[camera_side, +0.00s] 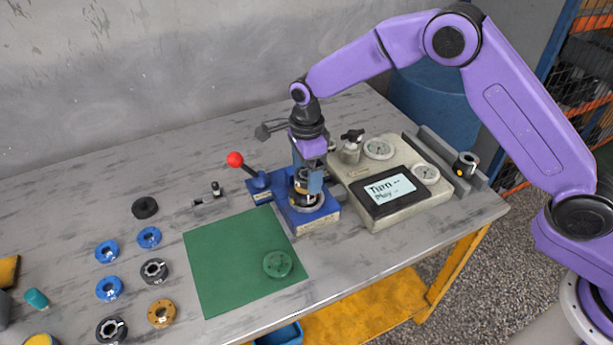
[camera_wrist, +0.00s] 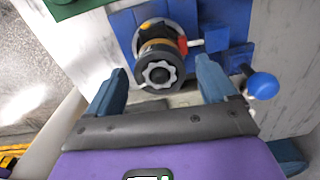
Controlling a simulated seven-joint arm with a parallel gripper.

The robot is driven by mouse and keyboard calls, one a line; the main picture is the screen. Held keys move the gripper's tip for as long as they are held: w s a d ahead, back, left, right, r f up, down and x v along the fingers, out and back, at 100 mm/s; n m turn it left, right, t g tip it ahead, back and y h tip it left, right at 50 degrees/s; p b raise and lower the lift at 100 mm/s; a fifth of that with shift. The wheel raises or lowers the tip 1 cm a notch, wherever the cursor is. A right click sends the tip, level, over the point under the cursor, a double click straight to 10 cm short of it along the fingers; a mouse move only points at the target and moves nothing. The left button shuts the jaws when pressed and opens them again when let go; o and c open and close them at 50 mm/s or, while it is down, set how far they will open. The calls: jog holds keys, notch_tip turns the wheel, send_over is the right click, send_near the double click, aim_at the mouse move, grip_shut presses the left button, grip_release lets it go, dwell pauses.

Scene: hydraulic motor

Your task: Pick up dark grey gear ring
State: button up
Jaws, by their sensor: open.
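My gripper (camera_side: 307,182) is open over the stack on the blue fixture (camera_side: 319,220) in the side view. In the wrist view its blue fingers (camera_wrist: 162,66) stand apart on either side of a dark grey ring with a light, gear-shaped centre (camera_wrist: 159,88). This ring tops a stack with an orange-brown layer below it. I cannot tell whether either finger touches it. Two similar dark rings with toothed centres lie on the table at the left, one further back (camera_side: 154,261) and one nearer the front (camera_side: 111,321).
The fixture has a red-knobbed lever (camera_side: 235,159). A gauge unit with a dark display (camera_side: 389,190) stands close at the right. A green mat (camera_side: 215,262) with a green disc lies front left. Blue rings, an orange ring (camera_side: 152,313) and a black ring (camera_side: 145,208) lie further left.

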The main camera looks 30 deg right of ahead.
jog(key=c, duration=1.4)
jog(key=shift+r, duration=0.2)
jog(key=shift+r, duration=0.6)
jog(key=s+d+r, duration=0.6)
jog(key=s+r, duration=0.5)
jog(key=s, duration=0.1)
jog(key=shift+s+d+r, duration=0.2)
jog(key=shift+d+r, duration=0.05)
jog(key=shift+d, duration=0.05)
jog(key=shift+r, duration=0.15)
jog(key=shift+r, duration=0.65)
